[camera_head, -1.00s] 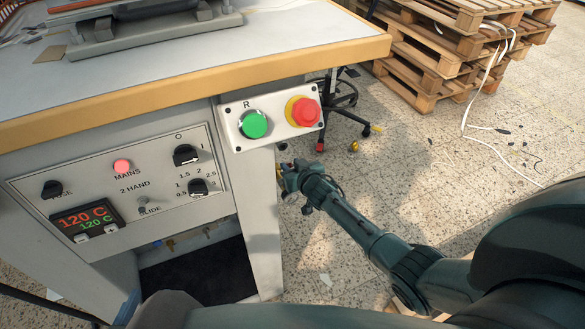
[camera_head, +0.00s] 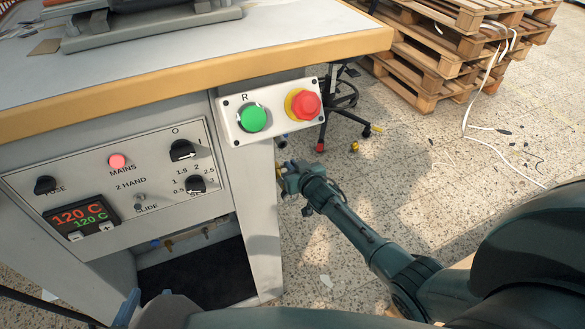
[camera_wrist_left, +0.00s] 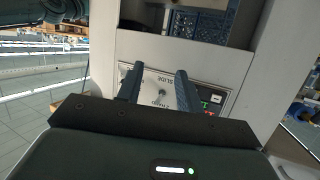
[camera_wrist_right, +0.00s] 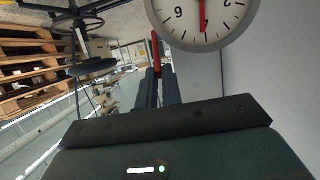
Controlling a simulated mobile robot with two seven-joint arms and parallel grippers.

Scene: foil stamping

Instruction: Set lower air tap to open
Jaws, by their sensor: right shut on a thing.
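In the right wrist view, a narrow red handle (camera_wrist_right: 156,48), which looks like a tap lever, stands upright at the fingertips of my right gripper (camera_wrist_right: 160,75). The gripper is shut on it. My left gripper (camera_wrist_left: 155,80) is open and empty, facing the control panel (camera_wrist_left: 165,98). Part of it shows at the lower left of the head view.
A round gauge (camera_wrist_right: 203,18) with a red needle is just above the right fingers. Brass fittings (camera_head: 190,240) sit under the panel. Pallets (camera_head: 440,50) and a wheeled chair (camera_head: 345,105) stand behind.

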